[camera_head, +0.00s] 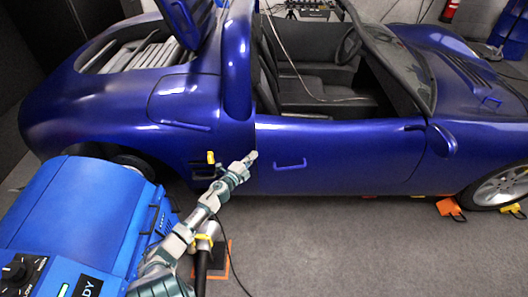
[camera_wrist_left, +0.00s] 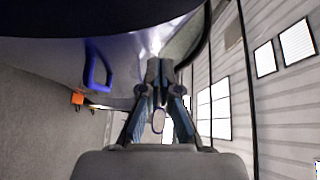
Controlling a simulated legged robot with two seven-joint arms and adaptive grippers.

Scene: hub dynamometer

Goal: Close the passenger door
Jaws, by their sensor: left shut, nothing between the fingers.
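The blue car's passenger door (camera_head: 345,155) faces me in the head view, with a blue loop handle (camera_head: 290,164) on its outer skin. I cannot tell how far the door stands from the body. My left gripper (camera_head: 252,156) is shut and empty at the door's rear edge, left of the handle. In the left wrist view the shut fingers (camera_wrist_left: 160,72) point at the car's blue surface, and the handle (camera_wrist_left: 97,66) is to their left. Whether the fingertips touch the door is not clear. My right gripper is not in view.
A blue machine (camera_head: 85,205) with a dial stands at the lower left, near my left arm. Orange wheel chocks (camera_head: 450,208) sit by the front wheel (camera_head: 500,186). A stand with an orange base and a cable is below my left forearm. The grey floor (camera_head: 350,250) before the door is clear.

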